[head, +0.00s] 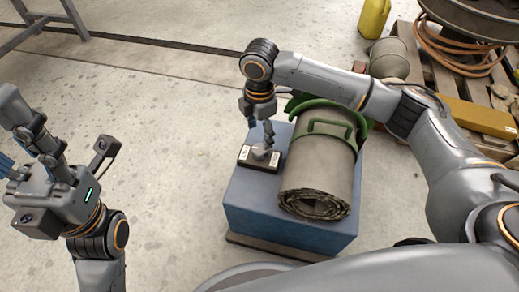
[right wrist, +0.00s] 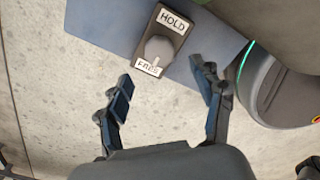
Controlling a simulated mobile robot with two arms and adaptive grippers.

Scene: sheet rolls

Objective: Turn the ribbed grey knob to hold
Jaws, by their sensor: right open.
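The ribbed grey knob (right wrist: 158,49) sits on a small dark plate (right wrist: 178,23) marked HOLD at one end and FREE at the other. In the right wrist view, its narrow pointer appears to face the FREE label. In the head view the knob (head: 262,152) shows on the blue block's top, partly behind the right fingers. My right gripper (right wrist: 163,86) is open and empty, its two fingers apart on either side of the knob's line, just short of it in the picture. My left gripper (head: 22,140) is at the left edge, away from the block, its fingertips partly cut off.
A grey-green rolled sheet (head: 315,180) with green straps lies on the blue block (head: 270,213), close right of the plate. A pallet (head: 440,75) with coiled hose and other items stands at upper right. A yellow container (head: 374,18) is behind.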

